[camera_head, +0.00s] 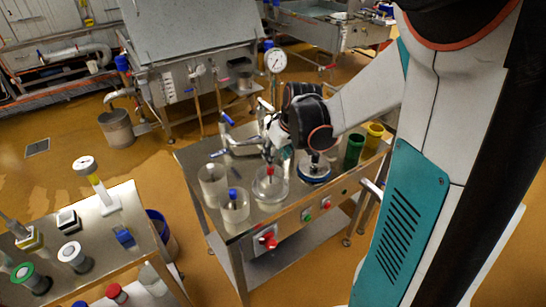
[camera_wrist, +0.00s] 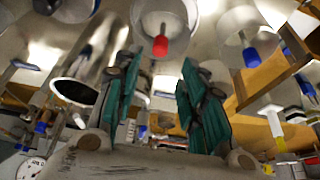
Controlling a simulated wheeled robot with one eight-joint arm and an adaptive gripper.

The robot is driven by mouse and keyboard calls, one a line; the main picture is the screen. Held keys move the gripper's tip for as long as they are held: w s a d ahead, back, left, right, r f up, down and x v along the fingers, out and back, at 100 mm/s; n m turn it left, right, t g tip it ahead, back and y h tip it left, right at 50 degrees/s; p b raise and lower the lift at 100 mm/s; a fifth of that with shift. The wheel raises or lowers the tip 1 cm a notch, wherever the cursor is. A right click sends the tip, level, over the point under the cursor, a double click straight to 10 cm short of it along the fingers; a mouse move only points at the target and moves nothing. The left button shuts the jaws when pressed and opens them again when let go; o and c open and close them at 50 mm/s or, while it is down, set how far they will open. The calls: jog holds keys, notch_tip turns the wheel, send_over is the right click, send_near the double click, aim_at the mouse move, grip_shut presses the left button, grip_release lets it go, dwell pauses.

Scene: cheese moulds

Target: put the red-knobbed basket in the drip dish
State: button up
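The red-knobbed basket (camera_head: 270,190) is a pale, translucent round vessel standing on the steel table. Its red knob (camera_wrist: 161,46) shows in the wrist view, just beyond the fingertips. My gripper (camera_head: 273,151) is above this basket, apart from the knob. In the wrist view my gripper (camera_wrist: 160,65) has its two green-padded fingers spread with nothing between them. A round, blue-edged dish-like thing (camera_head: 314,175) with a dark knob stands right of the basket, partly hidden by my arm. I cannot tell whether it is the drip dish.
A blue-knobbed basket (camera_head: 235,211) stands at front left of the red one, with another pale vessel (camera_head: 212,187) behind it. Green (camera_head: 354,151) and yellow (camera_head: 374,138) cups stand at the right. A metal fitting (camera_head: 242,146) is at the back. A second table (camera_head: 105,235) stands left.

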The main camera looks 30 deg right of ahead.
jog(key=v, duration=0.2)
jog(key=shift+s+r, duration=0.1)
jog(key=shift+r, duration=0.15)
dwell(0.4)
